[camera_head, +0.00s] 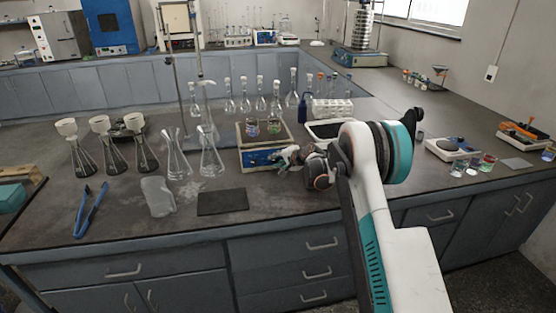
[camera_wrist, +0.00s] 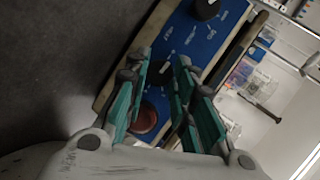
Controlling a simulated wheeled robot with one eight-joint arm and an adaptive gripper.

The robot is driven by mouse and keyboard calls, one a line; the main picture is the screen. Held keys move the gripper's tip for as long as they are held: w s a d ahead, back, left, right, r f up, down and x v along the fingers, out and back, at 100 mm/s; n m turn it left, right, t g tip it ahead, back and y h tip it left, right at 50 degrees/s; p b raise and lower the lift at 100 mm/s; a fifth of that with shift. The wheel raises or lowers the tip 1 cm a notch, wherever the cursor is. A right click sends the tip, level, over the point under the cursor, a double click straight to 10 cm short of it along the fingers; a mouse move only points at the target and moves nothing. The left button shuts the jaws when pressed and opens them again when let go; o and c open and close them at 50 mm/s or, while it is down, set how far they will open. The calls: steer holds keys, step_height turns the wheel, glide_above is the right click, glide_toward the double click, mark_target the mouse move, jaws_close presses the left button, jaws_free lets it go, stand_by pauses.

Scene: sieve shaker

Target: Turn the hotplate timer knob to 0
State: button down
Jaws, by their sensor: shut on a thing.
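The hotplate (camera_head: 262,159) stands on the bench with its blue front panel towards me. In the wrist view the blue panel (camera_wrist: 190,45) runs diagonally and carries white markings too blurred to read. A black knob (camera_wrist: 160,74) near the middle of the panel sits between the fingers of my gripper (camera_wrist: 161,62), which is shut on it. My gripper also shows in the head view (camera_head: 287,157), at the right part of the panel. The knob's pointer and setting cannot be made out.
A second black knob (camera_wrist: 206,8) lies farther along the panel, and a red-brown round button (camera_wrist: 145,119) lies nearer my gripper's base. Glass flasks (camera_head: 208,158) stand left of the hotplate. A white-rimmed tray (camera_head: 322,138) is close on its right. A dark mat (camera_head: 222,201) lies in front.

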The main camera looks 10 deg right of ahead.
steer(key=shift+a+n, duration=0.1)
steer(key=shift+n, duration=0.4)
steer(key=c, duration=1.3)
jaws_free()
steer(key=shift+c, duration=0.2)
steer(key=shift+s+d+r, duration=0.2)
steer(key=shift+s, duration=0.1)
steer(key=v, duration=1.1)
steer(key=shift+r, duration=0.15)
steer(key=shift+a+r, duration=0.1)
